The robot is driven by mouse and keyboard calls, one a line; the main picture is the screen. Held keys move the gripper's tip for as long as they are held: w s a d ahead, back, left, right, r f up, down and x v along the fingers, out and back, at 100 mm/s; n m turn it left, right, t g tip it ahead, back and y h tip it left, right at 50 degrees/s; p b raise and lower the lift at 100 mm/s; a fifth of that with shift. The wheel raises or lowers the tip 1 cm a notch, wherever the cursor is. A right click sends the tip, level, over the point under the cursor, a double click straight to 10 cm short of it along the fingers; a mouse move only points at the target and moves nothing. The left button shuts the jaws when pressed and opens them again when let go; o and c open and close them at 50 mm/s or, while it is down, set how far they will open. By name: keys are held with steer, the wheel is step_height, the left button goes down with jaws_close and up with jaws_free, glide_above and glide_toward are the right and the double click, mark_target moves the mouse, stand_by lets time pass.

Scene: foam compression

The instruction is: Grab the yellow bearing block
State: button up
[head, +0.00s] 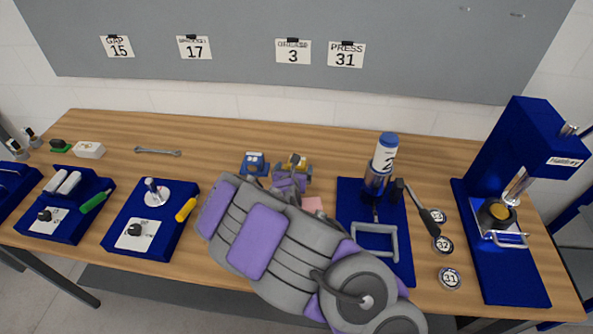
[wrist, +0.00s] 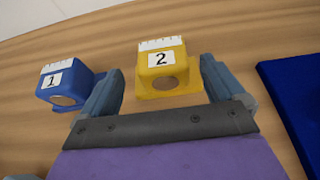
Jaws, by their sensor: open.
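The yellow bearing block (wrist: 163,74) carries a "2" label and has a round hole in its front. It stands on the wooden table, ahead of my gripper (wrist: 160,88) and roughly centred between the two fingers in the wrist view. My gripper is open and nothing is clamped in it. In the head view the yellow block (head: 296,161) is partly hidden behind my gripper (head: 289,180). A blue bearing block (wrist: 66,84) labelled "1" stands to its left, just outside the left finger; it also shows in the head view (head: 254,164).
A blue board (head: 346,192) with a bottle (head: 385,152) stands right of my gripper. A pink pad (head: 313,204) lies close by. A wrench (head: 157,151) and blue trays (head: 165,197) are at left; a blue press (head: 530,150) is at right. Table behind the blocks is clear.

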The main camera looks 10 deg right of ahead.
mark_target(296, 168)
steer(key=shift+b+x, duration=0.45)
steer(key=shift+x, duration=1.35)
steer(key=shift+s+f, duration=0.1)
steer(key=shift+f, duration=0.05)
steer(key=shift+c, duration=0.2)
steer(key=c, duration=1.5)
